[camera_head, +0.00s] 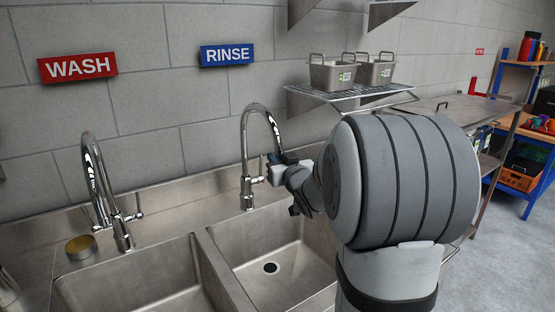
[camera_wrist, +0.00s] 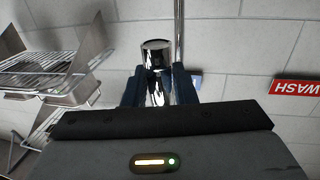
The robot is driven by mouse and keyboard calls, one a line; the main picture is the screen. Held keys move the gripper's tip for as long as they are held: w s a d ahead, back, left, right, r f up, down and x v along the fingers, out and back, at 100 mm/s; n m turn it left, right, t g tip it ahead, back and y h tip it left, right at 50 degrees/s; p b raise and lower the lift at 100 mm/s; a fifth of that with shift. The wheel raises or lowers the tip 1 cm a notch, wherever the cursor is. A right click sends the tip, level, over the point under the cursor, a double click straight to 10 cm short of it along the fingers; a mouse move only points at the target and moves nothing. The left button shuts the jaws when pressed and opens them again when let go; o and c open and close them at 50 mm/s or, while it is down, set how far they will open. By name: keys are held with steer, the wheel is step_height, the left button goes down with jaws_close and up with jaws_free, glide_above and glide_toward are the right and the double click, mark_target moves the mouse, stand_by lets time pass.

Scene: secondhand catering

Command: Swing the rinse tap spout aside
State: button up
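The rinse tap (camera_head: 245,150) is a chrome gooseneck whose spout arches to the right over the right-hand sink basin. My gripper (camera_head: 276,164) is at the downturned end of the spout, below the blue RINSE sign. In the wrist view my gripper (camera_wrist: 158,85) has its two dark blue fingers on either side of the chrome spout end (camera_wrist: 155,52) and looks shut on it. A thin chrome pipe (camera_wrist: 178,30) rises just beside the spout end. My arm hides part of the basin's right side.
The wash tap (camera_head: 92,175) stands to the left, with a yellow-topped tin (camera_head: 80,246) near its base. A wire shelf (camera_head: 345,94) with metal baskets (camera_head: 332,75) hangs on the wall just right of the rinse tap. The right basin (camera_head: 285,260) is empty.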

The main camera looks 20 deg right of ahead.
jaws_close()
steer(key=shift+a, duration=0.15)
steer(key=shift+f+b, duration=0.1)
steer(key=shift+b, duration=0.3)
